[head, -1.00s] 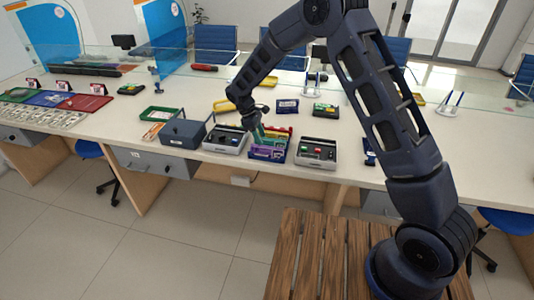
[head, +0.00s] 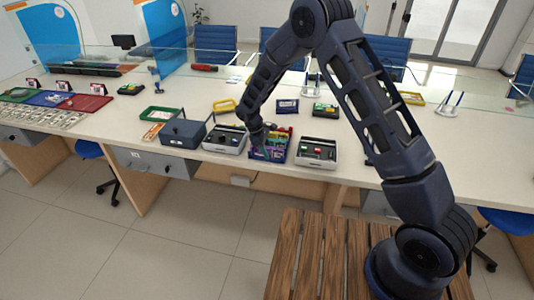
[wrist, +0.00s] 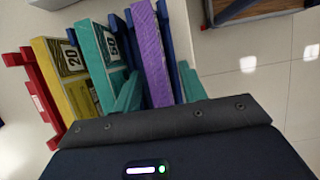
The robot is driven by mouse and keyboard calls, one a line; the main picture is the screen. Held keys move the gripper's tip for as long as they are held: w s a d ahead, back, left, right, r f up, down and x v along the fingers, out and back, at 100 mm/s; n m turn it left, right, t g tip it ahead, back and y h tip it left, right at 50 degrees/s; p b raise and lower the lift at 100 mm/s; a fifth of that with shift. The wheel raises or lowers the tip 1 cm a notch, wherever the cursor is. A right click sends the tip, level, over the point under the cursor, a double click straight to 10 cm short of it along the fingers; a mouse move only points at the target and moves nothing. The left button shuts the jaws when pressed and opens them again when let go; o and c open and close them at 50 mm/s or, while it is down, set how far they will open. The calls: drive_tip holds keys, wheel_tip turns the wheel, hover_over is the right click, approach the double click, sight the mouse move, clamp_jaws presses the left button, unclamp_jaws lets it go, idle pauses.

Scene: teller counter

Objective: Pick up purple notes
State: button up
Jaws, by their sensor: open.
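The purple notes (wrist: 152,58) stand on edge in a slot of a blue rack (wrist: 167,30) in the wrist view. My gripper (wrist: 160,88) has two teal fingertips, spread apart, one on each side of the near end of the purple notes. I cannot tell whether either fingertip touches them. In the head view my gripper (head: 263,148) is low over the rack (head: 279,160) at the counter's front edge, and my wrist hides part of the rack.
Teal notes (wrist: 98,58) and yellow notes (wrist: 58,85) stand left of the purple notes, with a red divider (wrist: 38,92) beyond. Grey machines (head: 225,140) and (head: 316,152) flank the rack closely. A dark blue box (head: 183,133) stands farther left.

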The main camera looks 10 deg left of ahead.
drive_tip(key=shift+c, duration=0.4)
clamp_jaws()
drive_tip(key=shift+r, duration=0.1)
